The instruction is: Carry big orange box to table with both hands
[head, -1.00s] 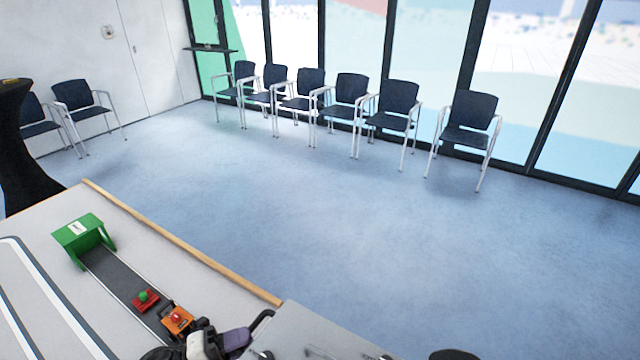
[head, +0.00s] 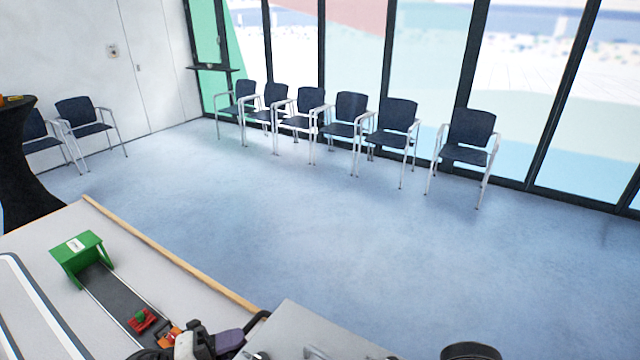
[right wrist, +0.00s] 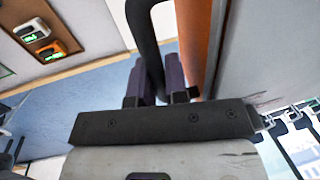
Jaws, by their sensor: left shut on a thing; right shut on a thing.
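The big box (head: 310,332) shows only in part at the bottom of the head view, as a grey panel with a metal latch. In the right wrist view a strip of orange (right wrist: 193,40) borders a grey panel. My left gripper (head: 240,338), with purple fingers, is shut on the black handle at the box's left side. My right gripper (right wrist: 156,80) is shut on a black handle in its wrist view; its fingers are out of the head view. The box's underside is hidden.
A pale table (head: 150,262) at lower left carries a green stand (head: 78,255), a dark track and a red block (head: 141,320). A black standing table (head: 18,165) is at far left. Chairs (head: 392,125) line the windows. The blue floor (head: 330,225) between is clear.

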